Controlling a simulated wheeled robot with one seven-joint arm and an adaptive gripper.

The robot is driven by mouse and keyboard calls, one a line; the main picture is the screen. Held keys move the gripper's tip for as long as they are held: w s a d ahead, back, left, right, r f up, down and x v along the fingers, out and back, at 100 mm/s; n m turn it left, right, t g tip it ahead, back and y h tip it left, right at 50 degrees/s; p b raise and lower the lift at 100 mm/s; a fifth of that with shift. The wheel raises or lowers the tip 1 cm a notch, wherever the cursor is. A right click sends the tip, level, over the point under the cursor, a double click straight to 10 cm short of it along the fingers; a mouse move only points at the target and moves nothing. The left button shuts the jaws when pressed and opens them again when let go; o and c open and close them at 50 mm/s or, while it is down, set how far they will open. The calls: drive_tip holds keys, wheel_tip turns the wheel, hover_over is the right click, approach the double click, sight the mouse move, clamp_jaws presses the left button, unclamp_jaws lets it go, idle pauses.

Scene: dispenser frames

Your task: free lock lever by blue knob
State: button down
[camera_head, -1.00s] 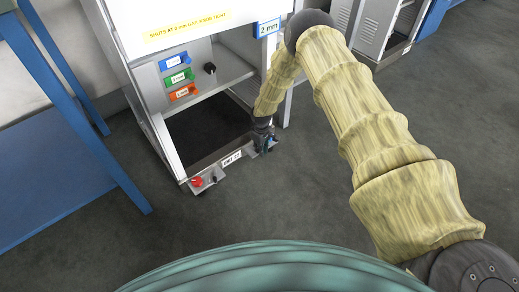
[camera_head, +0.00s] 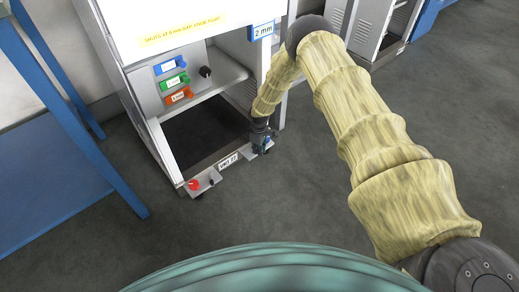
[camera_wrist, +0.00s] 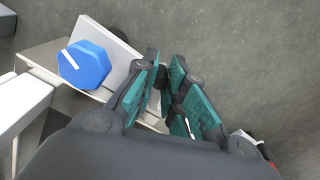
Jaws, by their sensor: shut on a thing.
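The blue knob (camera_wrist: 84,65) is faceted with a white line on its face. It sits on a light grey plate (camera_wrist: 112,45), left of my gripper (camera_wrist: 168,82) in the wrist view and apart from its fingers. My gripper's teal-padded fingers are close together on the dark end of the lock lever (camera_wrist: 163,74), mostly hidden between them. In the head view my gripper (camera_head: 262,144) is at the front right lower corner of the dispenser frame (camera_head: 170,150). The blue knob is hard to separate from the gripper there.
The front rail carries a unit label (camera_head: 227,162) and a red knob (camera_head: 193,185) at its left end. Blue, green and orange tags (camera_head: 174,82) and a black knob (camera_head: 205,72) are higher up. A blue table (camera_head: 50,180) stands left. The floor in front is clear.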

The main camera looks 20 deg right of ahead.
drive_tip(key=c, duration=1.4)
unclamp_jaws()
drive_tip(key=shift+w, duration=0.1)
drive_tip(key=shift+r, duration=0.15)
wheel_tip(320, 180, up, 12)
drive_tip(key=shift+f, duration=0.15)
